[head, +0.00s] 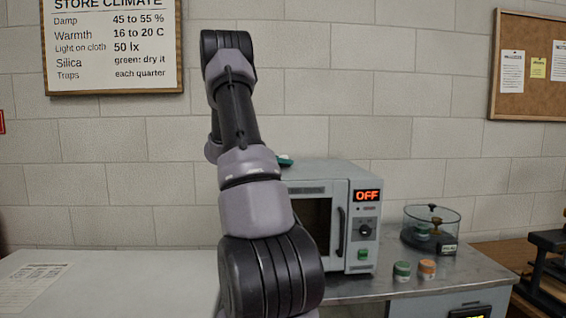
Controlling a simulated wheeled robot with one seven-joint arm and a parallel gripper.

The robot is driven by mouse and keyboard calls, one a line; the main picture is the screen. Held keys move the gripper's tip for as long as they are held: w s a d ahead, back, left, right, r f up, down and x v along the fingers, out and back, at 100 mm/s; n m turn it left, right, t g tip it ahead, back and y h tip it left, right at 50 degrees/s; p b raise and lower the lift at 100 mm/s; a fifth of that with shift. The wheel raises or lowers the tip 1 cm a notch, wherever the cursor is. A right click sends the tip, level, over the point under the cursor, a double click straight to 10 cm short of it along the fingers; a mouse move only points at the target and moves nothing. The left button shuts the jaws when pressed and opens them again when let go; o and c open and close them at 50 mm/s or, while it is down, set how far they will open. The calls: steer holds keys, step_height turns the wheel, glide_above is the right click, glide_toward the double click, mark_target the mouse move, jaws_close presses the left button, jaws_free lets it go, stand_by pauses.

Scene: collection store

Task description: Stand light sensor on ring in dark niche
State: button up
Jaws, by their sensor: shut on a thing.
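My arm rises through the middle of the head view and folds away from me at the top. My gripper does not show; its end of the arm is hidden behind the nearer links. I cannot make out a light sensor, a ring or a dark niche. A grey oven-like cabinet (335,185) stands on the counter, its left part hidden behind my arm. Its front window or opening (321,222) is dark, and its display reads OFF. A small teal thing (285,161) shows at its top, partly hidden by my arm.
A clear round vessel (431,228) with dark fittings stands right of the cabinet. A paper sheet (30,285) lies on the pale left surface, otherwise clear. Dark equipment (545,265) stands far right.

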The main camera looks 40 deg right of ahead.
steer(key=shift+f, duration=0.2)
steer(key=o, duration=1.4)
